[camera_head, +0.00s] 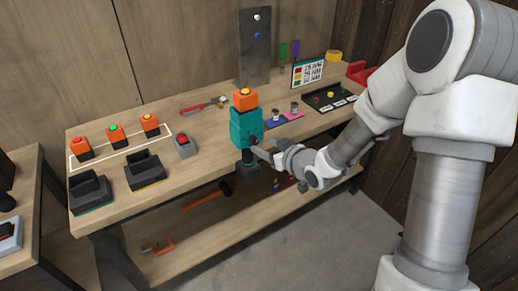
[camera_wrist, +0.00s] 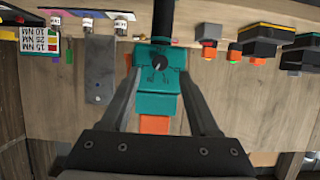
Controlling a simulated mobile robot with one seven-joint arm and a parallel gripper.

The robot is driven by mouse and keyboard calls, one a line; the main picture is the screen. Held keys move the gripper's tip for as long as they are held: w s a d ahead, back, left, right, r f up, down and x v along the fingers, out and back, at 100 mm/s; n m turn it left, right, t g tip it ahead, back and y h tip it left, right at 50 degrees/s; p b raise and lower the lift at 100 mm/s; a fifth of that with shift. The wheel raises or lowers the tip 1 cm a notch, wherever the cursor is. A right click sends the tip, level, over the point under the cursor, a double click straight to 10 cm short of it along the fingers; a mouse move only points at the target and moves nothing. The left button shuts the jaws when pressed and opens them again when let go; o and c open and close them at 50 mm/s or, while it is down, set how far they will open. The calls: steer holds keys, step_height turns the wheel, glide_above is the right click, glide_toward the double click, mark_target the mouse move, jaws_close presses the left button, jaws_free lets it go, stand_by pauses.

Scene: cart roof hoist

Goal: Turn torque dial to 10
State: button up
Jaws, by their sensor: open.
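A teal power tool (camera_head: 243,127) with an orange block on top stands at the front edge of the workbench. In the wrist view the tool (camera_wrist: 152,103) lies between my fingers, with its dark round torque dial (camera_wrist: 159,63) facing the camera. My gripper (camera_head: 258,148) is at the tool's lower front in the head view. In the wrist view my gripper (camera_wrist: 160,66) is open, one finger on each side of the dial. Contact cannot be told.
A sign with colour squares and torque values (camera_head: 308,72) stands behind a dark tray (camera_head: 330,96). Black holders (camera_head: 144,168) and orange-topped blocks (camera_head: 115,134) are on the left of the workbench (camera_head: 200,150). A grey upright panel (camera_head: 255,45) stands behind the tool.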

mark_target(256, 142)
steer(key=shift+b+x, duration=0.35)
steer(key=shift+x, duration=1.85)
steer(key=shift+c, duration=0.4)
jaws_close()
